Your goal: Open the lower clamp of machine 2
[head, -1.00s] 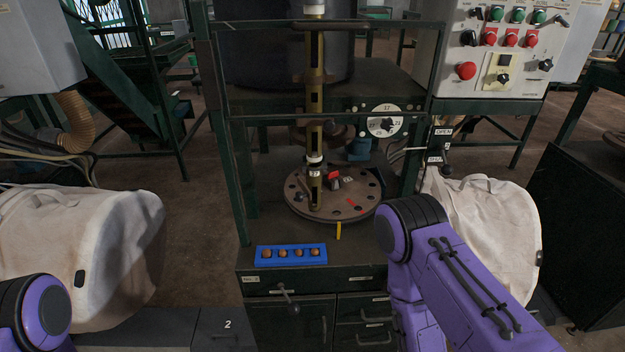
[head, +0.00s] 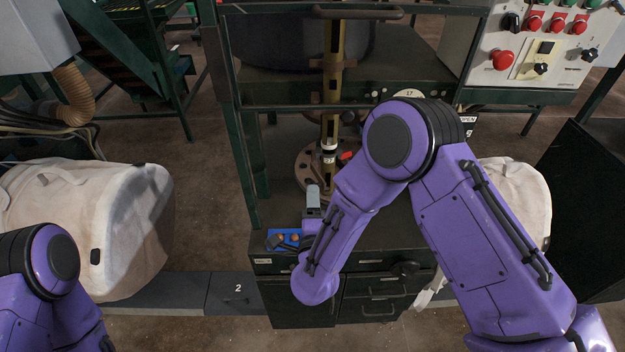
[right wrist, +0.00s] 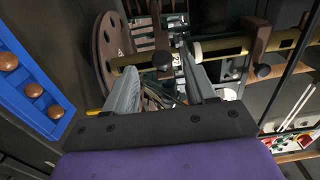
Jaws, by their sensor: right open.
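Machine 2 has an upright brass column (head: 332,92) with brown clamp brackets, above a round holed disc (head: 306,172). In the right wrist view the column (right wrist: 222,44) lies sideways, with a brown bracket (right wrist: 257,40) and dark knobs on it. One dark knob (right wrist: 162,60) appears between or beyond my fingers; I cannot tell which clamp it belongs to. My right gripper (head: 313,192) is open and empty, in front of the disc; its two grey fingers also show in the wrist view (right wrist: 157,75). My left gripper is out of view. My right arm hides part of the machine.
A blue tray (right wrist: 42,70) with brown round pieces is close beside my right gripper. Green frame posts (head: 240,165) flank the machine. A control panel (head: 530,45) is at upper right. White bags (head: 90,225) stand on both sides. Drawers are below the worktop.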

